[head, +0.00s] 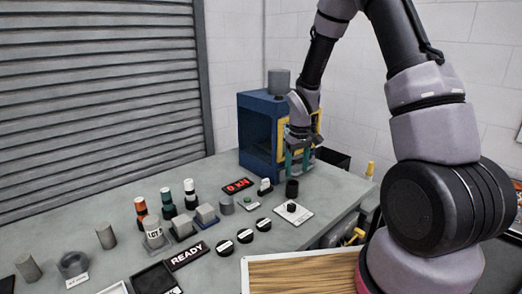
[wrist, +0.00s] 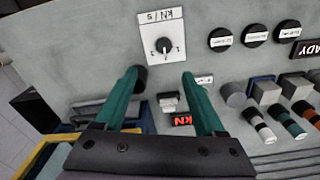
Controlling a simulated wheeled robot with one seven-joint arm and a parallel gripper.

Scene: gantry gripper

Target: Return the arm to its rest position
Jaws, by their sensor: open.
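My arm reaches from the right of the head view over the table. My gripper (head: 298,156) points down in front of the blue machine with a yellow frame (head: 257,135). In the wrist view its two green fingers (wrist: 160,78) are spread apart with nothing held between them. A white dial plate marked KN/S (wrist: 162,22) lies beyond the fingertips.
The grey table (head: 225,262) carries a red display (head: 238,186), several black round labelled knobs (head: 245,236), bottles, grey blocks and a READY sign (head: 187,256). A wooden board (head: 310,273) lies at the front. A black bin (wrist: 33,110) stands at the left of the wrist view.

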